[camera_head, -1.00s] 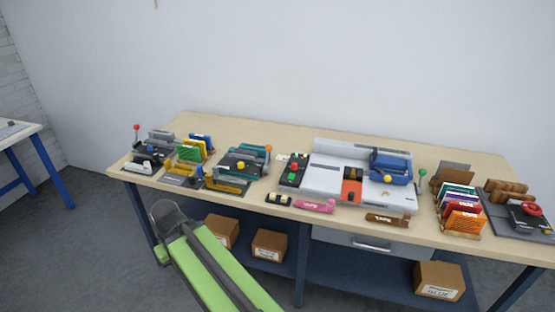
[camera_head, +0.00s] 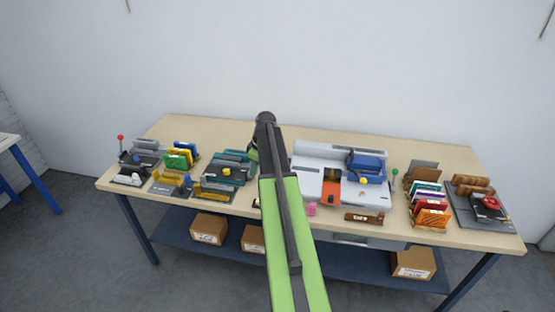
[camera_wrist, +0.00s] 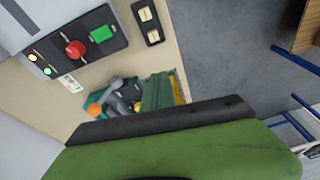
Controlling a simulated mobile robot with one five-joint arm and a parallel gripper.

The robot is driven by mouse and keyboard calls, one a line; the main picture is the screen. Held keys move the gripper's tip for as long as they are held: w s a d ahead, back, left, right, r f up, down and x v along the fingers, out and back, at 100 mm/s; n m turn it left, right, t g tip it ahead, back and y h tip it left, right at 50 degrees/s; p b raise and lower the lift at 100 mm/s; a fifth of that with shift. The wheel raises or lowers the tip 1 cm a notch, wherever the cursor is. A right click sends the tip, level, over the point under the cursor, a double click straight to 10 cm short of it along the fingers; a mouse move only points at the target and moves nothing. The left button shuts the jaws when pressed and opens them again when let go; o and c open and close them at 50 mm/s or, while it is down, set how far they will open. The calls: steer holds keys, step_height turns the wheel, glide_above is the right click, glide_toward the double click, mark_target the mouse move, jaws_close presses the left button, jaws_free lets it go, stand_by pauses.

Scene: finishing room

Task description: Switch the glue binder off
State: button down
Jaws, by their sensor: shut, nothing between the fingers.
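The glue binder (camera_head: 378,198) is a long white machine with a blue clamp (camera_head: 366,165) and an orange part, right of my arm in the head view. Its dark control panel is hidden behind my arm there. In the wrist view the panel (camera_wrist: 88,62) shows at the upper left, with a round red button (camera_wrist: 75,49), a square green button (camera_wrist: 102,34), a pale yellow lamp (camera_wrist: 32,57) and a bright green lamp (camera_wrist: 47,70). My gripper (camera_head: 253,147) is partly hidden at the arm's dark end, above the table left of the binder. It is shut and empty; its fingertips are not clear.
A teal device (camera_head: 225,172) with an orange knob stands left of the binder; the knob also shows in the wrist view (camera_wrist: 95,109). A black-and-cream block (camera_wrist: 148,22) lies near the panel. Colourful file racks (camera_head: 430,205) stand right. The rear strip of table is clear.

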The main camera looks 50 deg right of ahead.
steer(key=s+d+r, duration=0.2)
steer(key=d, duration=0.4)
steer(key=s+d+r+n+t+p, duration=0.1)
steer(key=s+d, duration=0.1)
steer(key=d, duration=0.5)
steer(key=shift+r+p, duration=0.3)
steer(key=shift+r, duration=0.1)
steer(key=b+x, duration=0.9)
steer(key=s+d+b+x, duration=0.1)
steer(key=b+x, duration=0.3)
steer(key=x, duration=0.1)
steer(key=shift+f+b, duration=0.2)
steer(key=shift+b, duration=0.2)
steer(key=shift+r, duration=0.1)
